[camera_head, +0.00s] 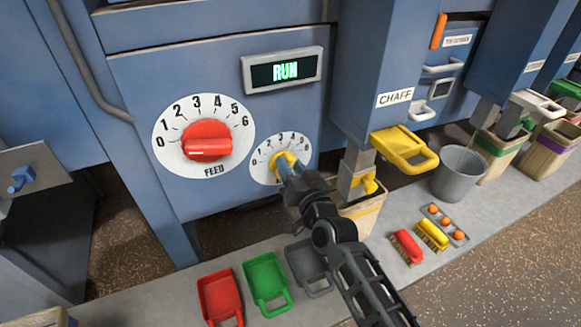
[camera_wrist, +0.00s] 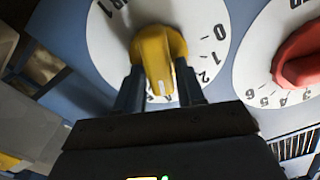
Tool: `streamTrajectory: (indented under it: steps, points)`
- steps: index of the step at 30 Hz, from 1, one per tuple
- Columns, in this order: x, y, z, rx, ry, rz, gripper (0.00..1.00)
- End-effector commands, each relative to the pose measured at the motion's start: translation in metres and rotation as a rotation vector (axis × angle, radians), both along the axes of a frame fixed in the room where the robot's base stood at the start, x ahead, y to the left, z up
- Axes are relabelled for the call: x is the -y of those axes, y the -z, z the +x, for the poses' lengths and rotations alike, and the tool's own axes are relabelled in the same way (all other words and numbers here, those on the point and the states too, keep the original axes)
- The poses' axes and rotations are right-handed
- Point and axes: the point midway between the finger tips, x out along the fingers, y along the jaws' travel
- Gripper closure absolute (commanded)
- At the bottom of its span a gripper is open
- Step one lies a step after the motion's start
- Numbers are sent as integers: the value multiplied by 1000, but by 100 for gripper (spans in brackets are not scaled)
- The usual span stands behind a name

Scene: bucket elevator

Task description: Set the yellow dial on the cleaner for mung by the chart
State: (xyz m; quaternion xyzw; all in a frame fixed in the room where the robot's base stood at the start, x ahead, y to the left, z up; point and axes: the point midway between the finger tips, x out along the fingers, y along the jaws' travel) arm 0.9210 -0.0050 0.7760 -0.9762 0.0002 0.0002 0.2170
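The yellow dial (camera_head: 285,162) sits on a small white numbered face (camera_head: 262,171) on the blue cleaner panel, right of the red feed dial (camera_head: 207,140). My gripper (camera_head: 285,175) is at the yellow dial and hides part of it and of the lower numbers. In the wrist view the yellow dial (camera_wrist: 158,62) lies between the two dark fingers (camera_wrist: 160,92), its ridge pointing down between them. Whether both fingers touch it I cannot tell. The red dial (camera_wrist: 302,58) shows at the right there. The display (camera_head: 285,70) reads RUN. No chart is seen.
Red (camera_head: 220,297), green (camera_head: 267,283) and grey (camera_head: 308,265) scoops lie on the ledge below.

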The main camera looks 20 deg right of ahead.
Motion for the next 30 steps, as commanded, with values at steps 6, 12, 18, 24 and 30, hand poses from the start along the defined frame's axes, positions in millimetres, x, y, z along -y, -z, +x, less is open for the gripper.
streamTrajectory:
  steps: [6, 12, 18, 24, 30]
  points:
    - [0, 0, 0, 0, 0, -1, 47]
    - [0, 0, -1, 0, 0, -1, 47]
    - [0, -1, -23, -2, -1, -1, 47]
    - [0, -1, -55, -2, 0, -1, 47]
    - [0, 0, -75, -1, 0, -2, 47]
